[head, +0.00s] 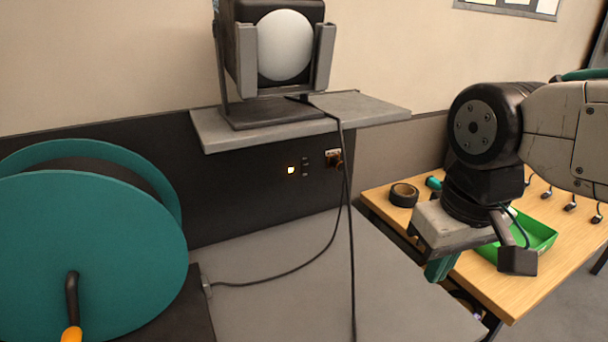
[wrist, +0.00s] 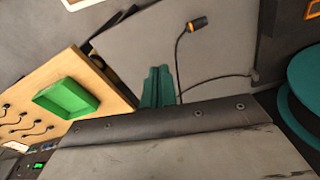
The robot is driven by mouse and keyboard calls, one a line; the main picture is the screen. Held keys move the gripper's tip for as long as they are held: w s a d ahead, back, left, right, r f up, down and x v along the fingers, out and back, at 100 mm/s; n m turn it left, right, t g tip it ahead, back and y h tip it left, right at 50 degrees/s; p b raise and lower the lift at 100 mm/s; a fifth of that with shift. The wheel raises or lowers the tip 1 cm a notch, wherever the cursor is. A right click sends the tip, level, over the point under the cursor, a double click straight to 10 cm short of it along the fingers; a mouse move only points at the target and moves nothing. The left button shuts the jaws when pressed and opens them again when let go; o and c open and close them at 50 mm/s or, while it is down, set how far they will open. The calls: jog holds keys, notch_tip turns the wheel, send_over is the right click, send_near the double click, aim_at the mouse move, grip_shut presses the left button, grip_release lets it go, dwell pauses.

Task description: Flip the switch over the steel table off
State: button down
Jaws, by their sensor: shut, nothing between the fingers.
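A small dark switch (head: 305,167) sits on the black wall panel below the grey shelf and above the grey steel table (head: 270,295). In the wrist view the teal fingers (wrist: 158,87) are together and empty. The switch is not clearly seen in the wrist view.
A lamp (head: 283,50) stands on the shelf (head: 370,106), its cable (head: 350,240) hanging down onto the table. A brownish fitting (head: 334,158) is right of the switch. A large teal reel (head: 80,260) stands at left. A wooden table (head: 520,300) with a green tray (head: 540,236) and black tape (head: 404,195) is at right.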

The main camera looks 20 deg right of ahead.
aim_at(307, 171)
jog(key=w+f+t+y, duration=0.1)
jog(key=w+f+t, duration=0.2)
jog(key=w, duration=0.9)
jog(key=w+f+n+t+y, duration=0.1)
jog(key=w+f+t, duration=0.3)
jog(key=w, duration=0.9)
jog(key=w+f+n+t+y, duration=0.1)
jog(key=w+f+t, duration=0.3)
jog(key=w+t, duration=0.3)
jog(key=w, duration=0.5)
jog(key=shift+w+t, duration=0.15)
jog(key=shift+t, duration=0.25)
jog(key=shift+w+r, duration=0.1)
jog(key=x, duration=1.4)
jog(key=shift+a, duration=0.1)
